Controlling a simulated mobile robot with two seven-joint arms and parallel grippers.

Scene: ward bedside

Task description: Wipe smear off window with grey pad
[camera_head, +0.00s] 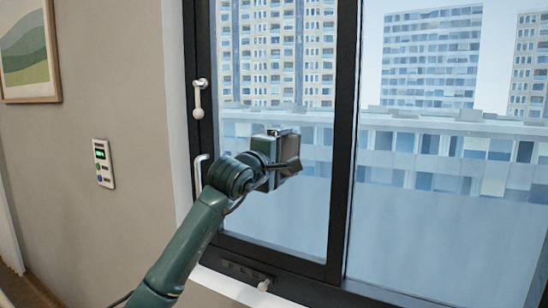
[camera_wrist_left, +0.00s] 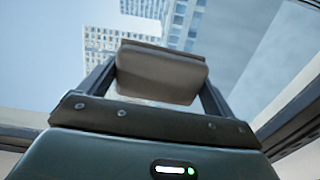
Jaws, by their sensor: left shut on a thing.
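My left gripper (camera_head: 284,152) is raised in front of the left window pane (camera_head: 290,215), with the arm coming up from the lower left. In the left wrist view, the grey pad (camera_wrist_left: 162,76) sits between the two fingers, and the gripper is shut on it. In the head view the pad is mostly hidden by the gripper. I cannot tell whether the pad touches the glass. I cannot make out a distinct smear; the gripper and arm cover part of the pane. My right gripper is not in view.
A dark frame (camera_head: 344,150) divides the left pane from the right pane (camera_head: 440,240). White handles (camera_head: 198,98) stick out at the frame's left side. A small catch (camera_head: 264,285) is on the sill. A control panel (camera_head: 103,163) and a picture (camera_head: 28,50) hang on the left wall.

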